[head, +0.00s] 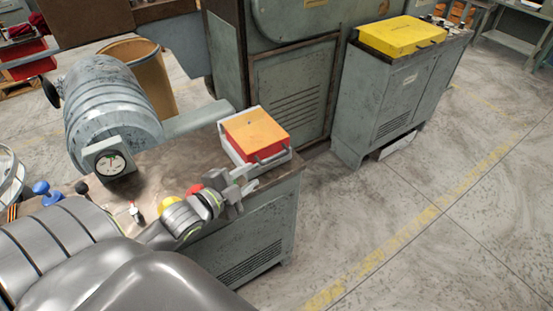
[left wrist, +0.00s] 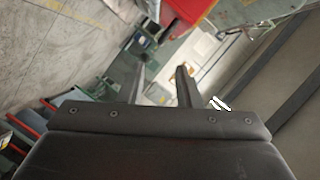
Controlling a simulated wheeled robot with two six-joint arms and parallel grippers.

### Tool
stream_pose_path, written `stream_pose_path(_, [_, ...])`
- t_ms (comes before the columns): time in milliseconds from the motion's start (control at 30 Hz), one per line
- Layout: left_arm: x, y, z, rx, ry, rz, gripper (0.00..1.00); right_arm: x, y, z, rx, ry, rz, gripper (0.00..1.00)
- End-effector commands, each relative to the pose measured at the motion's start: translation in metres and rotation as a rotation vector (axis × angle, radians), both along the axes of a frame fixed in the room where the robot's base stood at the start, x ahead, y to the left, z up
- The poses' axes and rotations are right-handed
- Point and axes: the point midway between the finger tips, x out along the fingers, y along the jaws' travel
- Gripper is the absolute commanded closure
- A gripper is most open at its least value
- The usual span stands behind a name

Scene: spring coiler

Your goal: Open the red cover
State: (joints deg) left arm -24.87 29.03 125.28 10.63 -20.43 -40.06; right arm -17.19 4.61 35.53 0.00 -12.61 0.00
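The red cover (head: 256,131) is a box-like lid with an orange-looking top and red sides, seated in a pale frame at the end of the machine bench. It looks shut. A grey bar handle (head: 272,156) runs along its front edge. My left gripper (head: 247,180) is just in front of and below the handle, apart from it as far as I can tell. In the left wrist view its two fingers (left wrist: 163,85) are spread with nothing between them. A red surface (left wrist: 190,10), probably the cover, shows at the top there. My right gripper is not in view.
A gauge (head: 114,163), red and yellow buttons (head: 168,203) and blue knobs (head: 42,190) are on the bench beside my arm. A yellow box-like cover (head: 402,36) sits on the cabinet behind right. The floor to the right is clear.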

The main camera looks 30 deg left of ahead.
Motion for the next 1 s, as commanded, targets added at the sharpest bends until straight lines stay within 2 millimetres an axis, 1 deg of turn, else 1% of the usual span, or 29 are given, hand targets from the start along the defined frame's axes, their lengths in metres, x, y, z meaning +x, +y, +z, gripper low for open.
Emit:
stream_pose_path(33, [0.010,-0.001,-0.002,-0.003,-0.003,0.001,0.69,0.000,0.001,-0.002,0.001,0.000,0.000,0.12])
stream_pose_path(400, [0.077,-0.006,-0.016,-0.003,-0.001,0.001,0.69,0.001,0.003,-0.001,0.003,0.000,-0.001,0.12])
stream_pose_path(600, [0.104,-0.008,-0.023,-0.002,0.001,0.001,0.69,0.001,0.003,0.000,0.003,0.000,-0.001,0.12])
stream_pose_path(700, [0.112,-0.009,-0.025,-0.001,0.000,0.000,0.69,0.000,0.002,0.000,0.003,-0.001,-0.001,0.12])
stream_pose_path(800, [0.116,-0.010,-0.026,-0.001,0.001,0.000,0.69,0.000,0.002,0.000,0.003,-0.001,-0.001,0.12])
stream_pose_path(1000, [0.117,-0.010,-0.026,-0.001,0.001,0.000,0.69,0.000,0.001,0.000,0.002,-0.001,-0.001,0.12])
